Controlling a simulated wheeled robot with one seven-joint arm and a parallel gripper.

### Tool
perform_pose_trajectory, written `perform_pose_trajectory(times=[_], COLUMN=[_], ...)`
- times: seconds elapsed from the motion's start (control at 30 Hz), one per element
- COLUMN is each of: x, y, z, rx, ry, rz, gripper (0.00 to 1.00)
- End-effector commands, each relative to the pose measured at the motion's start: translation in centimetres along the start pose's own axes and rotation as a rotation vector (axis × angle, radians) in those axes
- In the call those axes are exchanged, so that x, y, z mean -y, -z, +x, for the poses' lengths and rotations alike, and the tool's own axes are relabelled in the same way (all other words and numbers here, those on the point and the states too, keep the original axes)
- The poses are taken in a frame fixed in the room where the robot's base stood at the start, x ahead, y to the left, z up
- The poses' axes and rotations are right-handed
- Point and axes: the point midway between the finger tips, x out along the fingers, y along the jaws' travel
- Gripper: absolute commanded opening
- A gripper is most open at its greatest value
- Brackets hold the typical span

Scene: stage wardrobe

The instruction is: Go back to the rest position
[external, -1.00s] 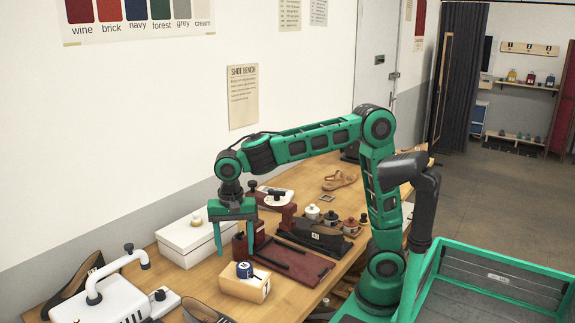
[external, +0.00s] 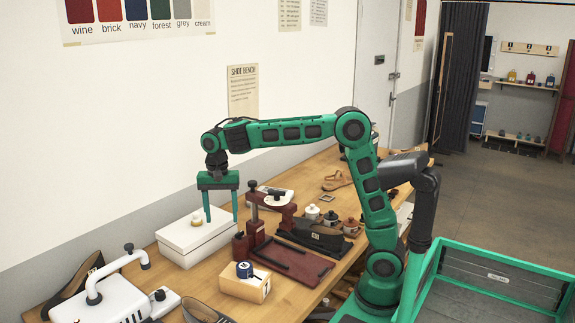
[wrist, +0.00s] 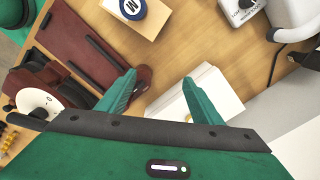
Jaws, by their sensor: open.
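My gripper (external: 221,215) is open and empty. Its two green fingers point down above the workbench (external: 305,306), close to the right side of the white lidded box (external: 187,243) in the external view. In the wrist view my gripper (wrist: 160,82) is spread, with nothing between the fingers. The white box (wrist: 215,82) lies behind and below the right finger there. My arm reaches out from its base at the right and bends down at the wrist.
A dark red press (external: 253,226) stands just right of my gripper, with a dark red tray (external: 292,262) in front. A wooden block with a blue-labelled jar (external: 245,269) sits nearer. A white steamer-like unit (external: 105,303) is at the left front. A green-framed bin (external: 500,287) is at the right.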

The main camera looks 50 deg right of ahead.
Motion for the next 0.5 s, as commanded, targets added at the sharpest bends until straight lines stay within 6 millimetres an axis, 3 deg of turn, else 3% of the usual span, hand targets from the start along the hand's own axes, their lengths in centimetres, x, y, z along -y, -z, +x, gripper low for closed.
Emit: perform_pose_trajectory(times=[0.5], x=[0.6], y=[8.8], z=[-1.2], rx=[0.0], ry=[0.001], rz=[0.033], gripper=[0.6])
